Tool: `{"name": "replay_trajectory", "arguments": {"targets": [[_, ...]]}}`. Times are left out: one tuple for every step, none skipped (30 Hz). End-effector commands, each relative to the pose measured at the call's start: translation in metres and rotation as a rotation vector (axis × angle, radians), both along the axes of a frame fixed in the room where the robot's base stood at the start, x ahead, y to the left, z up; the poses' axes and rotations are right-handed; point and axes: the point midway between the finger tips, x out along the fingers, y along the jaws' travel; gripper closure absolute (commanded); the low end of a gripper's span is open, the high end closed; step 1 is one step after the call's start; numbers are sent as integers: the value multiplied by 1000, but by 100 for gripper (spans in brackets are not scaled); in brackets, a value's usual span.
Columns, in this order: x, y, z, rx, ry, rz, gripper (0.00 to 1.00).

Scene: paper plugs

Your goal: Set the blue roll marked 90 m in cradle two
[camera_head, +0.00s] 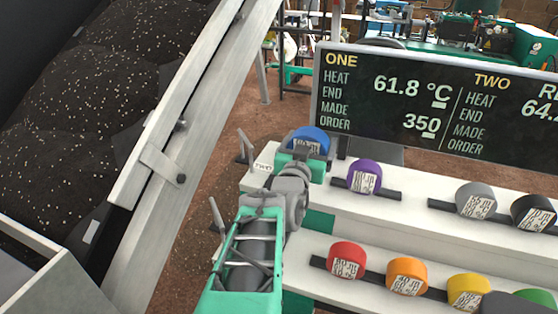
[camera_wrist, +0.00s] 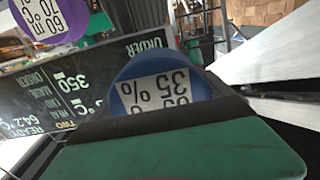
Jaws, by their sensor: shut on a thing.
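The blue roll (camera_head: 310,137) is in my gripper (camera_head: 300,165), at the far left end of the back white shelf. In the wrist view the blue roll (camera_wrist: 130,72) sticks out beyond the green gripper (camera_wrist: 175,145). Its white label shows upside down, with "35 %" readable; the line below it is partly cut off by the gripper, so I cannot read 90 m. My gripper is shut on it. A small white tag (camera_head: 263,163) on the shelf beside my gripper is too small to read. I cannot make out which cradle is number two.
A purple roll (camera_head: 364,177), a grey roll (camera_head: 476,200) and a black roll (camera_head: 533,213) sit in dark holders on the back shelf. Red (camera_head: 345,260), orange (camera_head: 406,276) and yellow (camera_head: 469,292) rolls line the front shelf. A display board (camera_head: 440,105) stands behind. A sloped metal-edged bin (camera_head: 190,110) is at left.

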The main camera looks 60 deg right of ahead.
Motion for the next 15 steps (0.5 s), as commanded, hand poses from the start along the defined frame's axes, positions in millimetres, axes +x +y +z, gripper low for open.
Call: {"name": "replay_trajectory", "arguments": {"targets": [[-4, -2, 4, 1, 0, -16, 57], [-4, -4, 3, 3, 1, -21, 57], [0, -8, -1, 5, 2, -22, 57], [4, -12, -4, 5, 3, -21, 57], [11, -16, -8, 5, 4, -16, 57], [20, -23, -14, 7, 5, -15, 57], [27, -29, -18, 7, 5, -13, 57], [34, -34, -23, 7, 6, -11, 57], [43, -42, -27, 5, 5, -11, 57], [50, -48, -31, 6, 6, -11, 57], [56, -54, -34, 6, 6, -12, 57], [64, -62, -40, 5, 5, -11, 57], [69, -66, -47, 6, 7, -12, 57], [73, -70, -56, 7, 6, -12, 57], [78, -75, -65, 6, 7, -13, 57]]}}
